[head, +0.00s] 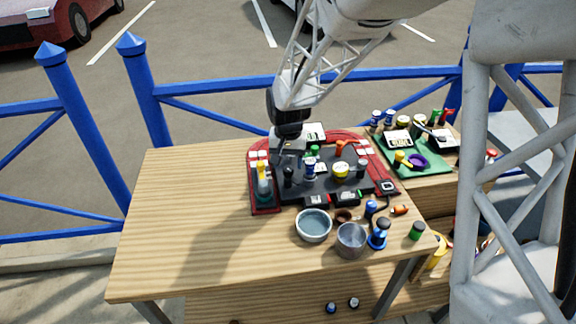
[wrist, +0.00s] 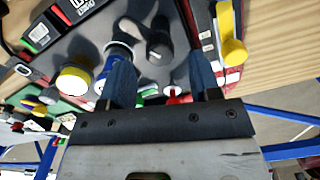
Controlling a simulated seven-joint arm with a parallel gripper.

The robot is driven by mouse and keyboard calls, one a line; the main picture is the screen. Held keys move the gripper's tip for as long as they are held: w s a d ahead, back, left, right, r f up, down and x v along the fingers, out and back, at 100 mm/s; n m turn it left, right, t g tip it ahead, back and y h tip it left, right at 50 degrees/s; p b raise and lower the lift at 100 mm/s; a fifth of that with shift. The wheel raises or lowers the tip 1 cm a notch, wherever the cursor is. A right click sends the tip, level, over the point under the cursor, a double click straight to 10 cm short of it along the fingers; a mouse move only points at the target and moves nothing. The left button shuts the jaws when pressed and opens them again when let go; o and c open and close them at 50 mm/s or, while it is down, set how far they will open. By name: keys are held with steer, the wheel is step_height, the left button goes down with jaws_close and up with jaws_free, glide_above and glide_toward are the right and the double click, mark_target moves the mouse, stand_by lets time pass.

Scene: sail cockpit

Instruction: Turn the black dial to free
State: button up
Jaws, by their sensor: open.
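The black dial (head: 288,176) stands upright on the dark panel (head: 325,186), toward its left side. In the wrist view the black dial (wrist: 159,44) shows ahead of the gap between my fingers, apart from them. My gripper (head: 289,153) is above the back left of the panel in the head view. In the wrist view my gripper (wrist: 162,65) is open and empty, with its two blue fingers spread. A blue knob (wrist: 121,44) is close to the left finger. Any marking for free on the dial cannot be read.
A yellow handle (head: 262,172) stands left of the dial. A yellow knob (head: 341,171) and an orange knob (head: 340,147) are to the right. A bowl (head: 313,226) and a grey cup (head: 351,240) stand in front. The table's left side (head: 190,220) is clear.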

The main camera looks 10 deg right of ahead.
mark_target(288, 169)
steer(key=shift+r, duration=2.6)
steer(key=shift+s+d+r, duration=0.15)
steer(key=shift+s+r, duration=0.2)
steer(key=shift+s, duration=0.05)
steer(key=s+d+r+n+t, duration=0.1)
steer(key=s+d+r, duration=0.1)
steer(key=s, duration=0.8)
steer(key=s+d+r+n, duration=0.1)
steer(key=s+r, duration=0.3)
steer(key=s, duration=0.5)
steer(key=s+d+r+n+t, duration=0.1)
steer(key=s+d+r, duration=0.2)
steer(key=s, duration=0.7)
steer(key=shift+s+r+t, duration=0.3)
steer(key=shift+s+r, duration=0.05)
steer(key=shift+r, duration=0.05)
